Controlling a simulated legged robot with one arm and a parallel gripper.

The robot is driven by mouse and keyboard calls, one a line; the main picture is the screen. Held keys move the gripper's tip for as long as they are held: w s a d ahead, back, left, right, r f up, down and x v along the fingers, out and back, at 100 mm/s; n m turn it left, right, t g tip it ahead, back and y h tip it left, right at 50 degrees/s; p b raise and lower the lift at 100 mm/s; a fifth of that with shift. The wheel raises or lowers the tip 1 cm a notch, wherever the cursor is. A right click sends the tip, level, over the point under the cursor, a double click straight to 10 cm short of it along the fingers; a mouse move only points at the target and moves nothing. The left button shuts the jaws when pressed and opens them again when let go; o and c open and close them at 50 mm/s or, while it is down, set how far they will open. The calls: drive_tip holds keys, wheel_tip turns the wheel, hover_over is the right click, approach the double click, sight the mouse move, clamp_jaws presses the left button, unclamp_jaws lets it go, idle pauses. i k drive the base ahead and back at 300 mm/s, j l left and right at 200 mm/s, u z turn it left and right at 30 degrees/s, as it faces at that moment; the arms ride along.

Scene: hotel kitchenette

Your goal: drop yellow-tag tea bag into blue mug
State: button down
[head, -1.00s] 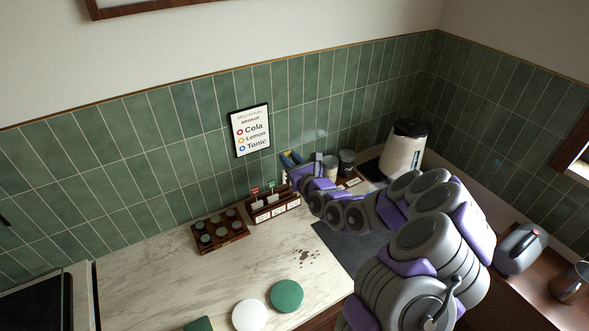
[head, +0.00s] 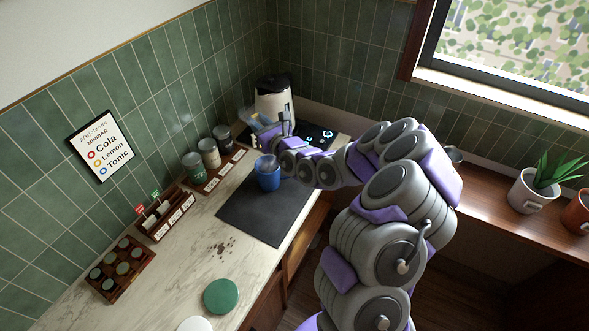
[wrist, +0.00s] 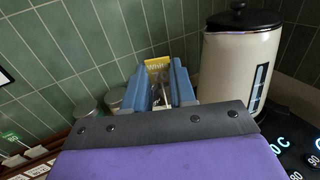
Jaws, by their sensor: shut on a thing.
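The blue mug (head: 268,178) stands upright on the dark mat. My gripper (head: 257,121) is above and behind the mug in the head view, near the kettle. In the wrist view its blue fingers (wrist: 167,88) are shut on the yellow-tag tea bag (wrist: 157,64). The yellow tag shows between the fingertips; the rest of the bag is mostly hidden. The mug is not seen in the wrist view.
A cream kettle (head: 274,100) with a black lid stands behind my gripper; it also shows in the wrist view (wrist: 236,62). Several jars (head: 210,153) stand in a wooden rack along the wall. A tea box (head: 165,215) and a capsule tray (head: 122,270) sit further left.

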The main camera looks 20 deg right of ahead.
sight(275, 184)
drive_tip(key=k+l+u, duration=0.2)
drive_tip(key=k+u, duration=0.15)
drive_tip(key=k+l+u, duration=0.15)
drive_tip(key=k+u, duration=0.25)
